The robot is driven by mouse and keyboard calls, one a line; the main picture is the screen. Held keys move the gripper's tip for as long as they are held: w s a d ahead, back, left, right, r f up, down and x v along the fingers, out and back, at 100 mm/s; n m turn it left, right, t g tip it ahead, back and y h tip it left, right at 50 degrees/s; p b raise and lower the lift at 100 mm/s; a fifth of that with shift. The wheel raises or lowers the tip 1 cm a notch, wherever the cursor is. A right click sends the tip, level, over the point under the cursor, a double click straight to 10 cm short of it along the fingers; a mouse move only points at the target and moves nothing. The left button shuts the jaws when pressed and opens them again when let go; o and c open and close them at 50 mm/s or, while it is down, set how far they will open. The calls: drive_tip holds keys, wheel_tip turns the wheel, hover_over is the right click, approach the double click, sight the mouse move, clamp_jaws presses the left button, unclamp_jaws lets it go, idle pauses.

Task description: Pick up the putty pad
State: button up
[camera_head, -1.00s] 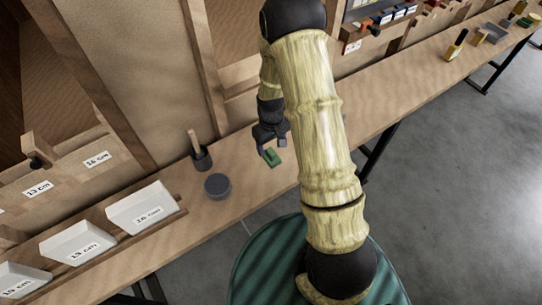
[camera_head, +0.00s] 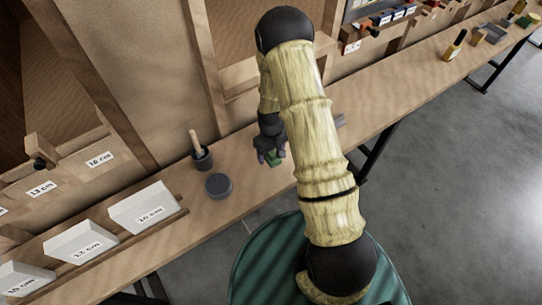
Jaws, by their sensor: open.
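A round grey disc (camera_head: 218,186) and a dark cup with a wooden handle (camera_head: 201,155) stand left of my gripper. White labelled boxes (camera_head: 142,208) line the bench at the left. A wooden back panel rises behind. A grey item (camera_head: 340,121) shows partly behind my arm.

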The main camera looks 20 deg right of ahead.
sight(271, 152)
drive_tip(key=shift+c, duration=0.5)
drive_tip(key=c, duration=1)
wheel_tip(271, 152, up, 10)
drive_tip(key=shift+r+b, duration=0.1)
drive_tip(key=shift+b, duration=0.6)
drive_tip(key=shift+o, duration=1)
drive_tip(key=w+f+m, duration=0.1)
drive_tip(key=w+f, duration=0.1)
drive_tip(key=w+f+m, duration=0.2)
drive_tip(key=f, duration=0.1)
drive_tip(key=shift+w+f+m, duration=0.15)
drive_tip(key=shift+w+m, duration=0.1)
drive_tip(key=shift+m, duration=0.05)
drive_tip(key=shift+c, duration=0.4)
drive_tip(key=shift+s, duration=0.1)
